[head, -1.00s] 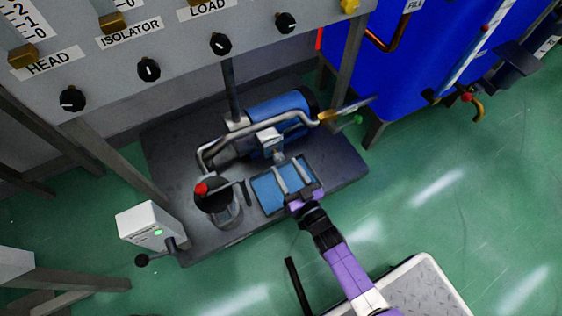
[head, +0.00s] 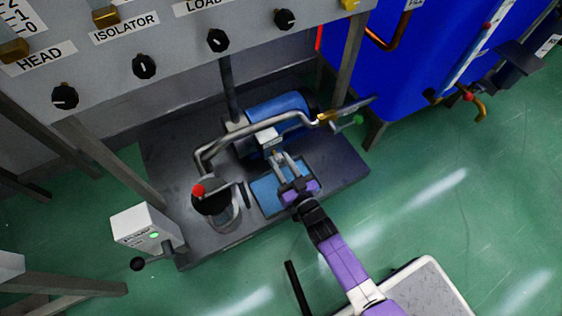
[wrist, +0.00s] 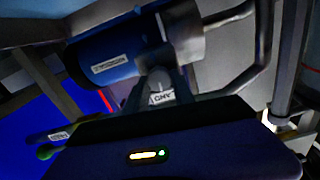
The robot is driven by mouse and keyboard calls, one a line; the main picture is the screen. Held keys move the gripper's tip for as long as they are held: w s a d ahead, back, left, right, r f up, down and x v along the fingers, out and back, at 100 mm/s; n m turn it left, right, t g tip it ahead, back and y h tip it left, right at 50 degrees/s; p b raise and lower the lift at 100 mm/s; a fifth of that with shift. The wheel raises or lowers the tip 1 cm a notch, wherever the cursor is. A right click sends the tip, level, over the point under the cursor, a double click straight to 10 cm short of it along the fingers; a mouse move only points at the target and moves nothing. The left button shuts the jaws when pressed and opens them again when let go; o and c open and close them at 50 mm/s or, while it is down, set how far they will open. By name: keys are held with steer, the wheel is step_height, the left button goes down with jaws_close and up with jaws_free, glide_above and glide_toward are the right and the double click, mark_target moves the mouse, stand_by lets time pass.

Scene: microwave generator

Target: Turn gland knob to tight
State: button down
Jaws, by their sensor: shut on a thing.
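The gland knob (wrist: 160,78) is a small grey round piece at the front of the blue pump (wrist: 103,58), above a label that looks like GLAND. In the wrist view the fingers of my gripper (wrist: 166,88) stand on either side of it and are shut on it. In the head view my gripper (head: 278,158) reaches in over a blue plate (head: 268,193) to the pump (head: 283,112). There the fingers mostly hide the knob. I cannot read its turned position.
A bent grey pipe (head: 225,143) runs over the pump. A red-topped fitting (head: 200,191) stands left of the plate, and a white switch box (head: 140,228) farther left. A blue tank (head: 435,60) stands at the right. The green floor (head: 450,210) is clear at right.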

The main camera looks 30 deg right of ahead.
steer(key=shift+n, duration=0.3)
steer(key=n, duration=0.3)
steer(key=shift+a+n, duration=0.1)
steer(key=shift+n, duration=0.2)
steer(key=n, duration=0.4)
steer(key=shift+f+n, duration=0.1)
steer(key=shift+n, duration=0.2)
steer(key=n, duration=0.4)
steer(key=shift+a+f+n, duration=0.1)
steer(key=shift+f+n, duration=0.05)
steer(key=shift+n, duration=2.15)
steer(key=c, duration=1.1)
jaws_free()
steer(key=shift+o, duration=0.2)
